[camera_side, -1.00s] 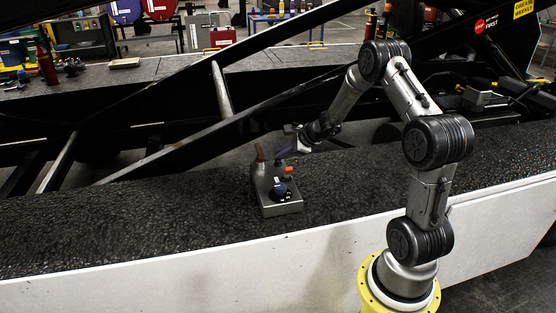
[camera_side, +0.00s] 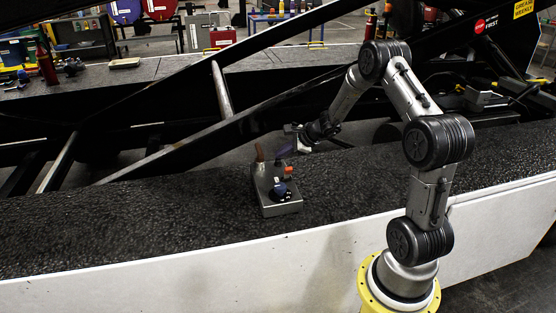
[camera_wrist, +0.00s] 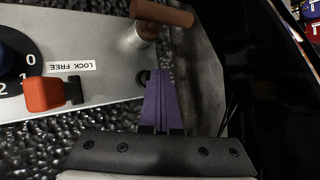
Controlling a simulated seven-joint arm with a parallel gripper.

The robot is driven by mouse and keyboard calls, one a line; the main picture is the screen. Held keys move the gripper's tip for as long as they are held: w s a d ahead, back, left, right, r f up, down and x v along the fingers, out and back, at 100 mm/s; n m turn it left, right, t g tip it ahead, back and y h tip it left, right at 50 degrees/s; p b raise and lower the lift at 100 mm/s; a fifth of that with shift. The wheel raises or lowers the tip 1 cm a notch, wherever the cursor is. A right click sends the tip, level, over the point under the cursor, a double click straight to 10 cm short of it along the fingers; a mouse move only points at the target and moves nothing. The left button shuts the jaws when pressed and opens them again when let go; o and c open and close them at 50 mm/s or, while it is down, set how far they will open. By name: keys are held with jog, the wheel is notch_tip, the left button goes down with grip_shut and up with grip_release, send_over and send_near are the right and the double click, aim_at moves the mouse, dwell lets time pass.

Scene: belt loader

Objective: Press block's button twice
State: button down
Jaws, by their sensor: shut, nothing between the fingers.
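The grey metal block (camera_side: 283,209) sits on the black belt, with a dark blue knob (camera_side: 281,192), an orange-red switch (camera_side: 289,170) and a brown-handled lever (camera_side: 259,152). In the wrist view the block's plate (camera_wrist: 104,38) shows the orange switch (camera_wrist: 44,94) and the brown handle (camera_wrist: 162,13). A small dark round feature (camera_wrist: 143,77), perhaps the button, is partly hidden by the fingertips. My gripper (camera_side: 280,151) has its purple fingers shut and empty, at the block's far side near the lever. In the wrist view the fingertips (camera_wrist: 154,73) overlap that round feature; I cannot tell whether they touch it.
The black belt (camera_side: 120,222) is bare around the block. A white side panel (camera_side: 200,282) runs along its front. Dark diagonal beams (camera_side: 190,150) cross behind the block. A further grey surface (camera_side: 150,72) holds tools and a red bottle (camera_side: 46,64).

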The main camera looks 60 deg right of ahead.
jog(key=shift+r, duration=0.6)
jog(key=shift+r, duration=0.1)
jog(key=shift+r, duration=2.45)
